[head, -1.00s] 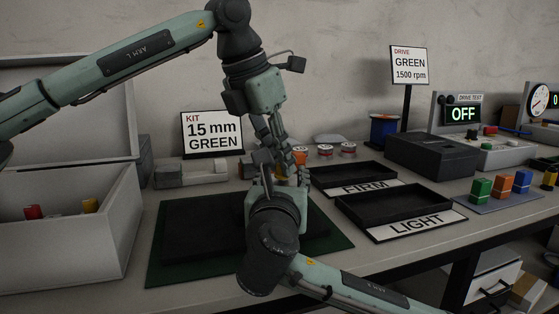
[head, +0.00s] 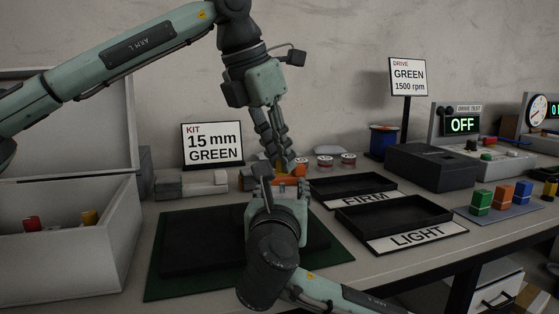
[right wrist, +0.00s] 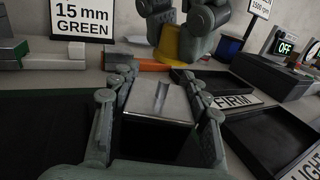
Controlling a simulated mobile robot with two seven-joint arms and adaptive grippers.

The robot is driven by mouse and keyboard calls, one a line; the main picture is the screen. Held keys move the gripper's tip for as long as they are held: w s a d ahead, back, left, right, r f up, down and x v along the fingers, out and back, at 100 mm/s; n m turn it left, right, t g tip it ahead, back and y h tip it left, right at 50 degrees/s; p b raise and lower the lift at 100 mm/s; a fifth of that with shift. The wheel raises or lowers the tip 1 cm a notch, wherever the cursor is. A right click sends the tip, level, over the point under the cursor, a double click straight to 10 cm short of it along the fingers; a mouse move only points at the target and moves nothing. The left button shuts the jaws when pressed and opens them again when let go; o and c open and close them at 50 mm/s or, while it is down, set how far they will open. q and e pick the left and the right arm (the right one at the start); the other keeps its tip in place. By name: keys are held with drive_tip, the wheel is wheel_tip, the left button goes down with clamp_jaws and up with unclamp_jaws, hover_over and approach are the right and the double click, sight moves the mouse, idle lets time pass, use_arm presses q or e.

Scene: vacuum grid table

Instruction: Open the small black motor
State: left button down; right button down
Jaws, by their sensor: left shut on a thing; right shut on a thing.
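My right gripper (right wrist: 158,115) is shut on the small black motor (right wrist: 150,140). Its dark body shows in the right wrist view, with a grey plate on top carrying a small raised bar. My right gripper (head: 278,188) hides most of it in the head view. My left gripper (head: 276,152) points down just above and behind the right one. In the right wrist view the left fingers (right wrist: 185,35) are shut on a yellow piece (right wrist: 170,48), apart from the motor. The fingers partly hide that piece.
A dark mat (head: 200,243) lies below the arms. The FIRM tray (head: 350,185) and LIGHT tray (head: 390,211) stand to the right. An open grey case (head: 70,245) stands left. An orange object (head: 297,180) lies behind the right gripper. The drive tester (head: 463,125) reads OFF.

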use_arm(q)
wheel_tip(320, 180, up, 3)
drive_tip(key=shift+f, duration=0.1)
use_arm(e)
drive_tip(key=c, duration=0.7)
unclamp_jaws()
drive_tip(key=s, duration=0.8)
drive_tip(key=s+a, duration=0.1)
drive_tip(key=s, duration=0.3)
